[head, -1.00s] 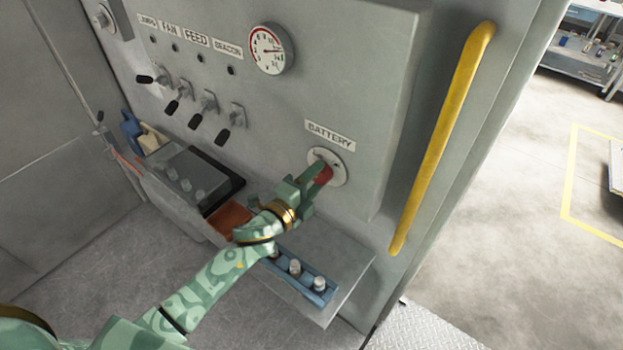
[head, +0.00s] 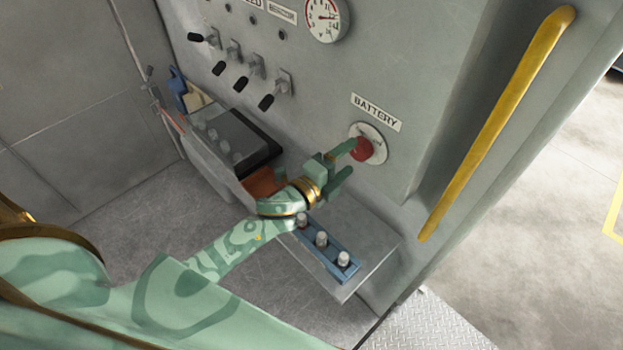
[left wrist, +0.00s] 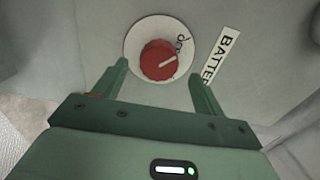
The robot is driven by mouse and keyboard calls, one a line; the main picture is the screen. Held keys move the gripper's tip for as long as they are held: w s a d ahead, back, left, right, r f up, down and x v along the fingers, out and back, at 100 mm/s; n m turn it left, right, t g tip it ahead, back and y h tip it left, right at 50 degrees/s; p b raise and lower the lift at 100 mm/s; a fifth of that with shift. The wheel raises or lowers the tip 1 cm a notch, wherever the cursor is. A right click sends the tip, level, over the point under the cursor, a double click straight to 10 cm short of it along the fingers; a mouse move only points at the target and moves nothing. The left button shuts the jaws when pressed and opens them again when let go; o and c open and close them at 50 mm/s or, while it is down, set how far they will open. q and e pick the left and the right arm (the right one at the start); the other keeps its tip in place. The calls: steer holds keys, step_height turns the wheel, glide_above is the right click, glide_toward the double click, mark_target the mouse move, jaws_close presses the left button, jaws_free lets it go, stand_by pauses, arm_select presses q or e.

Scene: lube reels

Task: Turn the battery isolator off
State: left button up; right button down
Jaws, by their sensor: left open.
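The battery isolator is a red round knob (head: 361,149) on a white disc (head: 378,139), set in the grey panel under the BATTERY label (head: 376,111). In the left wrist view the red knob (left wrist: 159,60) has a white pointer line slanting up to the right, and the BATTERY label (left wrist: 222,58) stands to its right. My left gripper (head: 346,163) is open just in front of the knob, apart from it. In the left wrist view its two fingers (left wrist: 157,78) lie to either side below the knob with nothing between them. My right gripper is not in view.
Toggle switches (head: 240,84) and a gauge (head: 327,18) are on the panel at upper left. A yellow handrail (head: 497,123) runs down the right. Below my gripper a shelf holds a blue rack (head: 330,250) with small capped items. A dark-topped box (head: 235,136) stands left.

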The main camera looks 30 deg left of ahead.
arm_select(q)
steer(key=b+v, duration=0.2)
steer(key=v, duration=1.1)
steer(key=shift+s+a, duration=0.2)
steer(key=shift+s, duration=0.15)
